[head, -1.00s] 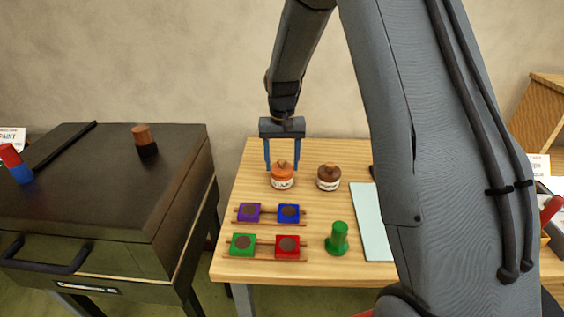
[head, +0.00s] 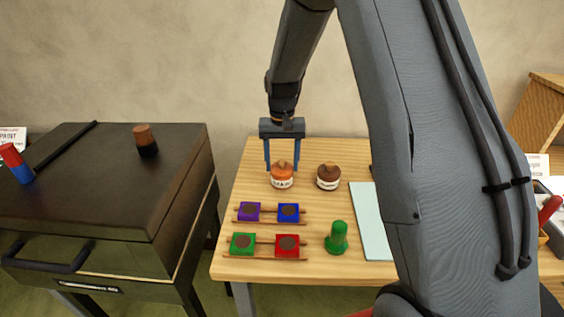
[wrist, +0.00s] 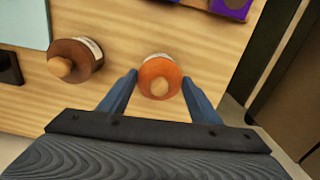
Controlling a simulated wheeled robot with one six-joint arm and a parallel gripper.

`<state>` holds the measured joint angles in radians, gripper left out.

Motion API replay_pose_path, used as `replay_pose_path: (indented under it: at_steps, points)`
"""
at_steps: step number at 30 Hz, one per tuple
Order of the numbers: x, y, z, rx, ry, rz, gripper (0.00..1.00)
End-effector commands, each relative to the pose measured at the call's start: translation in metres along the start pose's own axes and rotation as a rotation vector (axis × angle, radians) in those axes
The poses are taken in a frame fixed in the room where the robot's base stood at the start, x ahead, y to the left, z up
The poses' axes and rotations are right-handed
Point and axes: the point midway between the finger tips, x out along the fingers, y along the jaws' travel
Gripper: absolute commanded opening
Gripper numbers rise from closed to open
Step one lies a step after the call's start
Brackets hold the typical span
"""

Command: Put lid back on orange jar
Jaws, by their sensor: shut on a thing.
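The orange jar (head: 282,184), with a white label, stands upright at the back left of the wooden table. Its orange lid (head: 281,171) with a tan knob is on the jar's top; a small gap under it cannot be ruled out. My gripper (head: 281,168) comes down from above, one blue finger on each side of the lid, shut on it. In the wrist view the lid (wrist: 160,76) lies between the two fingertips, and a sliver of the jar's label shows behind it.
A brown-lidded jar (head: 329,178) stands close to the right. In front are purple, blue, green and red blocks (head: 288,243) on wooden rails, a green peg-like piece (head: 337,240) and a pale panel (head: 370,222). A dark cabinet (head: 110,190) stands left.

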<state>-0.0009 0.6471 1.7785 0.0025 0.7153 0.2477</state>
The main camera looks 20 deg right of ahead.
Motion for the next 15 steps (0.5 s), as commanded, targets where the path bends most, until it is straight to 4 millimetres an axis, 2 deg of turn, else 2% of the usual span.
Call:
replay_pose_path:
  at_steps: [7,8,9,11,15]
  points:
    - [0.0001,0.0,-0.0001,0.0,0.0,0.0,0.36]
    - [0.0001,0.0,-0.0001,0.0,0.0,0.0,0.62]
    - [0.0001,0.0,-0.0001,0.0,0.0,0.0,0.69]
    - [0.0001,0.0,-0.0001,0.0,0.0,0.0,0.79]
    - [0.0,0.0,-0.0001,0.0,0.0,0.0,0.79]
